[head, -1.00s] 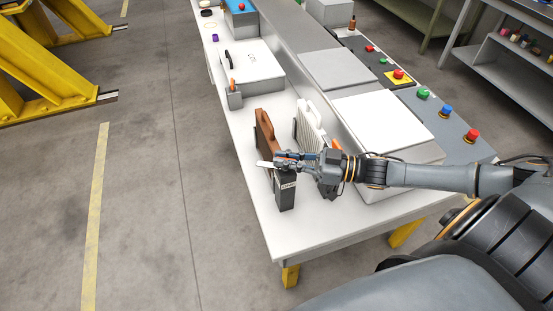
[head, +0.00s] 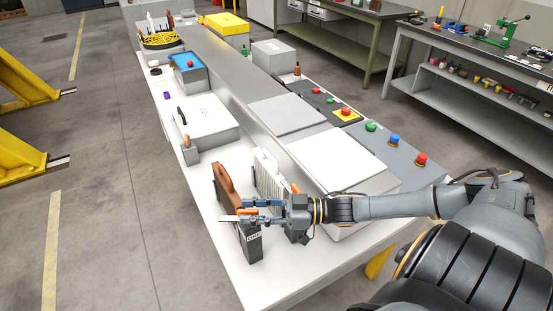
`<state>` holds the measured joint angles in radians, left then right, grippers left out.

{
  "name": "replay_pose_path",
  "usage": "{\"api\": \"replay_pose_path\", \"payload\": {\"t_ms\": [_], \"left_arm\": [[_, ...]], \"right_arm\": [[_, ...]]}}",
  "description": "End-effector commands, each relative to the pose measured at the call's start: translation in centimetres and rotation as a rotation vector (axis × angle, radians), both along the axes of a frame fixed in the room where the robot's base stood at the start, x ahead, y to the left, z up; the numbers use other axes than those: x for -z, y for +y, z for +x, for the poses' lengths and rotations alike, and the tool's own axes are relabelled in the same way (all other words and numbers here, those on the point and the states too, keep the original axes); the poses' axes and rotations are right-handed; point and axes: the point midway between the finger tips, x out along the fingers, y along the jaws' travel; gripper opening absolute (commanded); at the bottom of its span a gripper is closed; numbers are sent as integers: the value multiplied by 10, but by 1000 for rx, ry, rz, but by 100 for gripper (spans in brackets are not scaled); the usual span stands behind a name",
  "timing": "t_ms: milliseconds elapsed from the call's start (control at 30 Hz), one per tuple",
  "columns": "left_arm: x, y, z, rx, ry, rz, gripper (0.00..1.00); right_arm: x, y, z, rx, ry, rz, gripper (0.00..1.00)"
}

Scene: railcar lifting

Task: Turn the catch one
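The catch one is a dark upright block (head: 251,246) with a small white label, near the front left edge of the white table. A flat pale piece (head: 228,218) sticks out to the left at its top, with some orange beside it. My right gripper (head: 247,210) comes in from the right at the top of this block, its fingers around the orange part. I cannot tell whether the fingers are closed on it or only around it. My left gripper is not in view.
A brown panel with a handle (head: 227,187) and a ribbed white one (head: 268,172) stand close behind the gripper. A similar grey block with an orange lever (head: 189,151) is farther back. Colored push buttons (head: 393,140) line the table's right side.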

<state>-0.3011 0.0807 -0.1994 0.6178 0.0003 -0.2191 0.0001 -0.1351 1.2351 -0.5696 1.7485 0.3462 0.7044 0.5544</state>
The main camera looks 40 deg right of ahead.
Motion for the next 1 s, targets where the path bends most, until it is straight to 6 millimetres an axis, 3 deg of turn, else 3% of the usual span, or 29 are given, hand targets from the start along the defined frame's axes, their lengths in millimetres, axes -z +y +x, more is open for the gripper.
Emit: {"api": "replay_pose_path", "payload": {"t_ms": [533, 1000], "left_arm": [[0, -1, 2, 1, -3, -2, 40], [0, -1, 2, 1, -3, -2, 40]], "right_arm": [[2, -70, -63, -2, 5, -3, 34], [0, -79, -71, -1, -1, 1, 34]]}}
